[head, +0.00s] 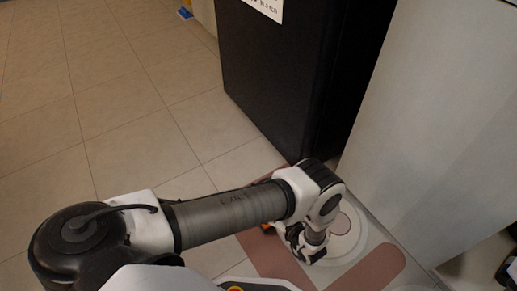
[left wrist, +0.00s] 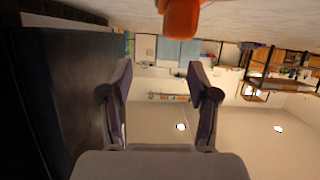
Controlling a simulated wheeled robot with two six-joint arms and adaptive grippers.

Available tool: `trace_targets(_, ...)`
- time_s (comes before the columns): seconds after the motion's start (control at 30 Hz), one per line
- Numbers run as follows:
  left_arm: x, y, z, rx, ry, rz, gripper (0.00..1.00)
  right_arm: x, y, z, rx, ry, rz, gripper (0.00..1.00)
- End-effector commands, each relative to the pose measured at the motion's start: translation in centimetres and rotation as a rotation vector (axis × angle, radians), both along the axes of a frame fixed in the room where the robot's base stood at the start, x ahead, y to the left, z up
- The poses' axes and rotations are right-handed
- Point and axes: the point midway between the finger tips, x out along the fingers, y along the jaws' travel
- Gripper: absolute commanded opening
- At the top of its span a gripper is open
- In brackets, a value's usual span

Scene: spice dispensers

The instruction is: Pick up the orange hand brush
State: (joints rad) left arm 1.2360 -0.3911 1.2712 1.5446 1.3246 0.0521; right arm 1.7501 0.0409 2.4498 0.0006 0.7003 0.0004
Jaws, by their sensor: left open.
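The orange hand brush shows in the left wrist view as an orange shape (left wrist: 180,18) at the top edge, partly cut off. It lies beyond the fingertips and a little right of the middle between them. In the head view only a small orange bit (head: 267,228) shows beside my left arm, low near the floor; the arm hides the rest. My left gripper (left wrist: 163,85) is open, with nothing between its two fingers. In the head view its fingers cannot be made out clearly at the arm's end. My right gripper is not in view.
A tall black cabinet (head: 285,65) stands behind the arm's end, with a pale panel (head: 440,130) to its right. A pinkish and white round-patterned mat (head: 385,275) lies below. The tiled floor (head: 100,110) at left is clear, except for a small blue object (head: 185,13) far back.

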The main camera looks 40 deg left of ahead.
Motion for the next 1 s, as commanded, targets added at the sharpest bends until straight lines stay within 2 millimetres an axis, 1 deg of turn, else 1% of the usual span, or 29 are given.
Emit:
trace_targets(0.03, -1.2, -0.5, -1.2, -0.002, 0.024, -0.010, 0.60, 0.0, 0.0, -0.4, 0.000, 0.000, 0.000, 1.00)
trace_targets(0.1, -2.0, -0.4, -2.1, -0.003, 0.042, -0.012, 0.60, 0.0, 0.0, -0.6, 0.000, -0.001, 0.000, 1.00)
trace_targets(0.13, -2.1, -0.1, -2.4, -0.002, 0.044, -0.011, 0.60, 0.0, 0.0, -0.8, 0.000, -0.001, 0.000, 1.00)
trace_targets(0.37, -1.1, 2.4, -3.6, -0.002, 0.045, -0.011, 0.60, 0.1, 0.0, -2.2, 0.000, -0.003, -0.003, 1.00)
trace_targets(0.5, -0.1, 4.5, -4.9, -0.003, 0.044, -0.010, 0.60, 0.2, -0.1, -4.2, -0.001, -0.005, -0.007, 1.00)
trace_targets(0.6, 0.4, 5.9, -5.1, -0.003, 0.045, -0.010, 0.60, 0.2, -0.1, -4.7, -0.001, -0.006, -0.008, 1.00)
trace_targets(0.67, 0.6, 6.1, -5.1, -0.004, 0.044, -0.013, 0.60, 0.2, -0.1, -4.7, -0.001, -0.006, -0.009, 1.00)
trace_targets(0.83, 0.6, 6.1, -4.9, -0.004, 0.045, -0.014, 0.60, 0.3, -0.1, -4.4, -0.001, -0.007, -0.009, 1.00)
trace_targets(0.87, 0.6, 6.1, -4.8, -0.004, 0.045, -0.014, 0.50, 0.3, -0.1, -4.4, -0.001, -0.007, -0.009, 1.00)
trace_targets(0.9, 0.6, 6.1, -4.8, -0.004, 0.045, -0.014, 0.36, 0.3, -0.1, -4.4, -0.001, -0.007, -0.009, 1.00)
trace_targets(0.97, 0.6, 6.1, -4.9, -0.004, 0.045, -0.014, 0.14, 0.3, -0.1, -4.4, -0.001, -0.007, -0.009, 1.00)
trace_targets(1.0, 0.6, 6.1, -4.9, -0.004, 0.045, -0.013, 0.00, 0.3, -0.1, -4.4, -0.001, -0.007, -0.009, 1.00)
